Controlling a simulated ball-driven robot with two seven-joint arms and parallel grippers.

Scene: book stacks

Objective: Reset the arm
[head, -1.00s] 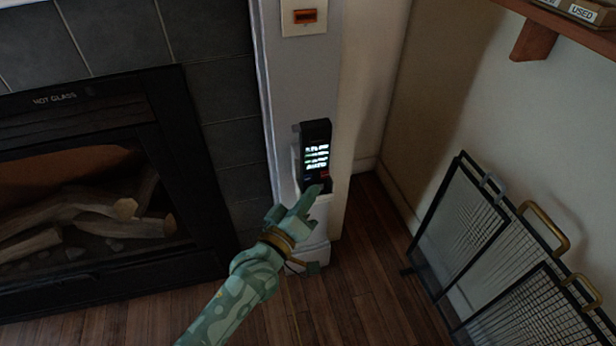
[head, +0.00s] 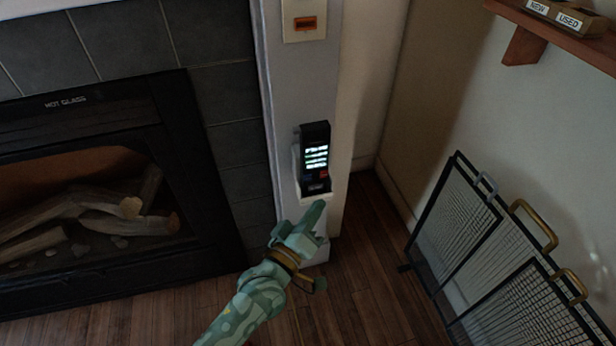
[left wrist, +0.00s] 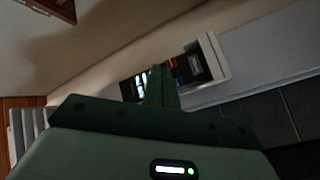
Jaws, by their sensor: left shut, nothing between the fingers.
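My left arm comes in from the bottom of the head view, and its green gripper (head: 318,212) is shut and empty. The gripper is just below a black handheld device (head: 315,160) with a lit screen, which sits upright in a white holder on the pale wall post. A small gap shows between the fingertips and the device. In the left wrist view the fingers (left wrist: 160,88) point at the device, and they cover part of its lit screen (left wrist: 140,82). My right gripper is not in view.
A fireplace (head: 90,200) with logs behind glass stands at the left. A black mesh screen (head: 500,250) with brass handles leans at the right. A wooden shelf (head: 560,35) with boxes labelled NEW and USED is at the upper right. The wood floor between is clear.

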